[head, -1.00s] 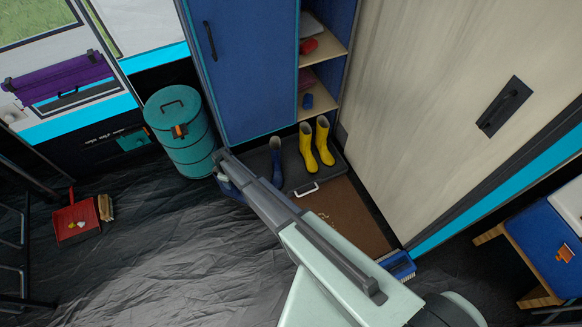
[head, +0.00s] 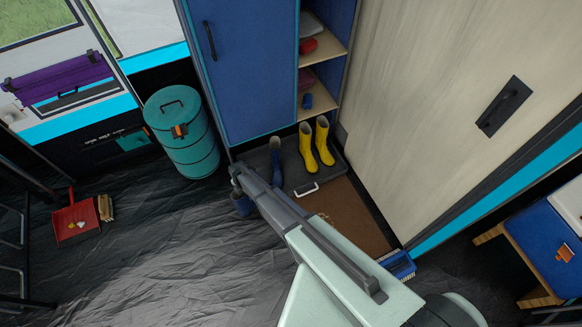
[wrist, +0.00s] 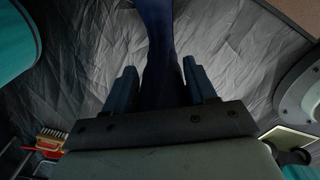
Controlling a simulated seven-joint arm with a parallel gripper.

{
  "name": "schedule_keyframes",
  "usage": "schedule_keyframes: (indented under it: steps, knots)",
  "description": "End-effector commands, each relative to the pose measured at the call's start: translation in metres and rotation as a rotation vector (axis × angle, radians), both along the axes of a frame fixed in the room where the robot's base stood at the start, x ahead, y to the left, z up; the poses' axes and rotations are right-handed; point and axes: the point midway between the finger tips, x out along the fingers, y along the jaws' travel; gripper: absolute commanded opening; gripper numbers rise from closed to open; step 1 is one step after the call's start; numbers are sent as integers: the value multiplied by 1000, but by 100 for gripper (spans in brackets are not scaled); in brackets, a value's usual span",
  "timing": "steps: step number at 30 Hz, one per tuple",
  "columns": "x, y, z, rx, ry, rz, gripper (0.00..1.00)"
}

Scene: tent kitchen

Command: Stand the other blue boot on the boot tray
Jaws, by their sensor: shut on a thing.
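My gripper (wrist: 160,82) is shut on a dark blue boot (wrist: 157,30), which stands out between the two fingers in the wrist view. In the head view the held boot (head: 243,206) shows below my gripper (head: 237,176), left of the boot tray; its height above the floor is hard to judge. The dark grey boot tray (head: 292,168) lies in front of the shelves. One blue boot (head: 277,155) stands upright on its left part, its lower end partly behind my arm. The tray has a white front handle.
Two yellow boots (head: 306,146) (head: 323,137) stand on the tray's right part. A brown mat (head: 355,215) lies in front of it. A teal drum (head: 182,135) stands to the left. A blue cabinet (head: 240,70) rises behind. Bare groundsheet (head: 160,230) is clear at the left front.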

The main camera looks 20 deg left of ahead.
Motion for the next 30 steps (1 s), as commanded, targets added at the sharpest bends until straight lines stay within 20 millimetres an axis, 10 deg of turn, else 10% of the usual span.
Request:
schedule_keyframes:
  steps: [20,30]
  knots:
    - [-17,-43,5,-1,1,602,0]
    - [25,-25,3,0,0,618,0]
